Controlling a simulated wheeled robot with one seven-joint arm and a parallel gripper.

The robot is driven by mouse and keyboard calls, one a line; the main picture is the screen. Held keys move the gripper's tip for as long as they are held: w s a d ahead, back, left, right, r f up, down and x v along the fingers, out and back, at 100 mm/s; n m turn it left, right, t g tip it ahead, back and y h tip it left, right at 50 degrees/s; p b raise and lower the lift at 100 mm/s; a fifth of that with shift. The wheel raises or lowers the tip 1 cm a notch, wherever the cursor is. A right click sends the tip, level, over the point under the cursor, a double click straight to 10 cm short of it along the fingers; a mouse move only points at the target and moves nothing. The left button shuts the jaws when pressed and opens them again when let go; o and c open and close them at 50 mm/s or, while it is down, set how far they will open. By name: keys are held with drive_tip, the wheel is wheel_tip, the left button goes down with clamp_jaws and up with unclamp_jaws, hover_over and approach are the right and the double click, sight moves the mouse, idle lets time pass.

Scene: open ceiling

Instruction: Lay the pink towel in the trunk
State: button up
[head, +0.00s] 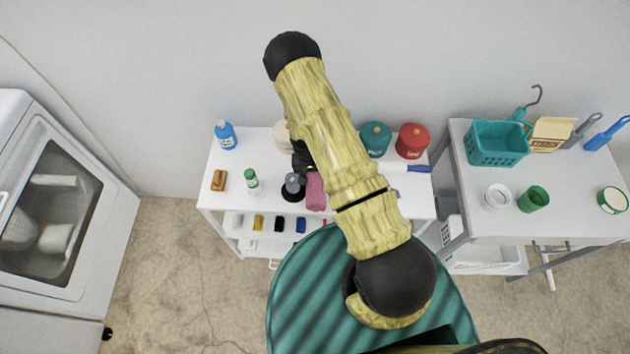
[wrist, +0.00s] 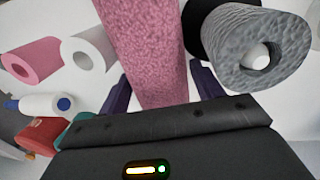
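The pink towel (head: 316,192) is a rolled, textured cylinder at the front of the white shelf's top, and part of it is beside my arm. In the wrist view the pink towel (wrist: 150,50) runs from the top edge down between my two dark fingers. My gripper (wrist: 160,85) has one finger close along each side of the towel. I cannot tell whether the fingers press on it or whether it is lifted. In the head view my gripper (head: 303,163) is dark and largely hidden by my arm. I recognise no trunk in either view.
The white shelf (head: 222,178) also holds a teal canister (head: 375,138) and a red canister (head: 412,140). A table (head: 585,222) stands right.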

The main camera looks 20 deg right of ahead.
drive_tip(key=shift+r, duration=0.15)
drive_tip(key=shift+c, duration=0.4)
drive_tip(key=shift+w+r, duration=0.1)
drive_tip(key=shift+r, duration=0.15)
wheel_tip(320, 180, up, 9)
drive_tip(key=shift+r+b, duration=0.15)
drive_tip(key=shift+b, duration=0.95)
drive_tip(key=shift+d, duration=0.1)
drive_tip(key=d+n, duration=0.2)
drive_tip(key=d, duration=0.5)
drive_tip(key=shift+w+d+f+n, duration=0.2)
drive_tip(key=shift+w+f+n, duration=0.05)
drive_tip(key=shift+f+n, duration=0.15)
drive_tip(key=shift+s+d, duration=0.1)
